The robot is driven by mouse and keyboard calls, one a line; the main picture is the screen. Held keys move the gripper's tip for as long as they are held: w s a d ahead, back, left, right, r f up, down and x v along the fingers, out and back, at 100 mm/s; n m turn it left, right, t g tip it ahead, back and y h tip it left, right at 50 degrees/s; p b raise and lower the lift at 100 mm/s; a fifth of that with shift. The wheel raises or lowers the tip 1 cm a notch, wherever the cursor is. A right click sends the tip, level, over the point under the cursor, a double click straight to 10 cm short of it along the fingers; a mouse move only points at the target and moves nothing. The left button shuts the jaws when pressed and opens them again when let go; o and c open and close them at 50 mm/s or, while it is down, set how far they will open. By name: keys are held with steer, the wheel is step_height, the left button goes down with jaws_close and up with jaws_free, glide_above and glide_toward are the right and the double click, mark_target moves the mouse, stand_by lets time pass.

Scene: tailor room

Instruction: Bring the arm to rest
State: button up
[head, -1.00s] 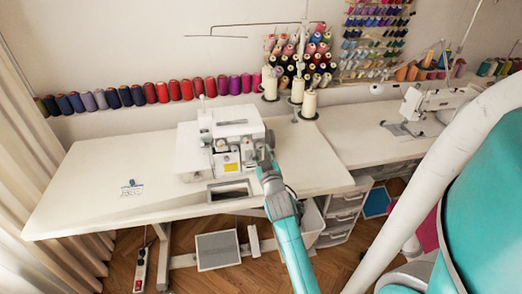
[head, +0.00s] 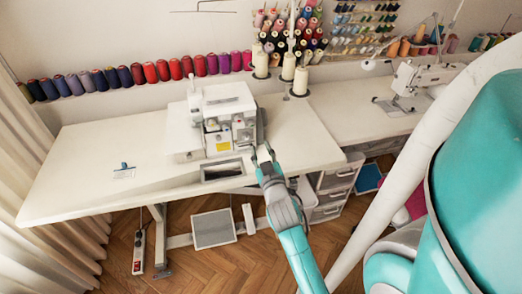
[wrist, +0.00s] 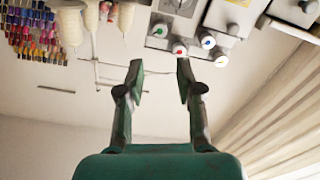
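My gripper (head: 263,155) is at the front right of the white overlock sewing machine (head: 228,110), over the near edge of the white table (head: 90,165). In the wrist view my gripper (wrist: 159,80) has its two fingers apart with nothing between them, so it is open and empty. The underside-up wrist view shows part of the machine's knobs (wrist: 180,48) beyond the fingertips. My teal arm reaches up to the table from the bottom of the head view.
A row of thread spools (head: 150,73) lines the wall behind the table. Cone spools (head: 300,80) stand right of the machine. A second sewing machine (head: 415,75) is at the right. A small blue-handled item (head: 124,168) lies on the clear left side. White drawers (head: 335,185) stand below.

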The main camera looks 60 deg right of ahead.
stand_by(0.3)
steer(key=s+a+f+n+t+y, duration=0.1)
steer(key=s+a+f+y, duration=0.15)
steer(key=a, duration=0.55)
steer(key=s+a+f+n+t+y, duration=0.1)
steer(key=s+a+f+n+y, duration=0.15)
steer(key=a, duration=0.55)
steer(key=s+a+f+n+t+y, duration=0.1)
steer(key=s+a+f+y, duration=0.15)
steer(key=a, duration=0.55)
steer(key=s+a+r+n+y, duration=0.1)
steer(key=s+a+n+y, duration=0.1)
steer(key=s+a+y, duration=0.4)
steer(key=s+a, duration=0.5)
steer(key=s, duration=0.4)
steer(key=shift+r, duration=0.2)
stand_by(3.6)
